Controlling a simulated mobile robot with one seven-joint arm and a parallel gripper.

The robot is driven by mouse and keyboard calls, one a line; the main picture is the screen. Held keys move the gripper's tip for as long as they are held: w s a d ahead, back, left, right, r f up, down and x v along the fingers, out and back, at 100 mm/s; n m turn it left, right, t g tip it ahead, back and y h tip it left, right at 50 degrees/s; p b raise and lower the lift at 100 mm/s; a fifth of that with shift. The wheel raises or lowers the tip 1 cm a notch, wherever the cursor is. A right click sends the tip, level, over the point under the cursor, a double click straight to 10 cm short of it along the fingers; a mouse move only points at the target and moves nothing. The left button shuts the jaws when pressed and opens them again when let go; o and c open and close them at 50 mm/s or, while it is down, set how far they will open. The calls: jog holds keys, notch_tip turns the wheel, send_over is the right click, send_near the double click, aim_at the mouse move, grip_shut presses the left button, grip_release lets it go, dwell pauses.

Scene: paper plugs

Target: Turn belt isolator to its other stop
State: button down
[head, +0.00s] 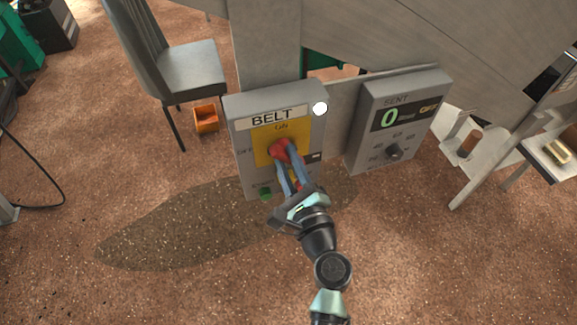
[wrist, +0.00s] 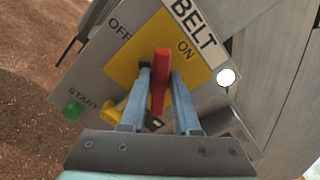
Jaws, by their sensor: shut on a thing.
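The belt isolator is a grey box with a BELT label (head: 279,116) and a yellow plate (head: 263,133). ON is at the plate's top and OFF at its left. Its red handle (head: 280,150) shows also in the wrist view (wrist: 161,80), lying between the OFF and ON marks; its exact angle is hard to tell. My gripper (head: 284,160) has its blue fingers on either side of the handle and is shut on it. The fingers hide part of the lower plate.
A green START button (wrist: 72,110) is low on the box. A white round lamp (head: 320,108) is at its upper right. A grey SENT box (head: 408,88) with a dial stands close on the right. A chair (head: 187,72) and orange container (head: 206,118) are behind left.

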jog(key=shift+a+f+n+b, duration=0.1)
jog(key=shift+f+n+b, duration=0.15)
jog(key=shift+n+b, duration=1.85)
jog(key=shift+f+n+b, duration=0.2)
jog(key=shift+n+b, duration=1.5)
jog(key=shift+n, duration=0.8)
jog(key=c, duration=0.8)
grip_release()
jog(key=shift+o, duration=0.2)
jog(key=shift+s, duration=0.1)
jog(key=b+v, duration=0.3)
jog(key=v, duration=1)
jog(key=shift+r, duration=0.15)
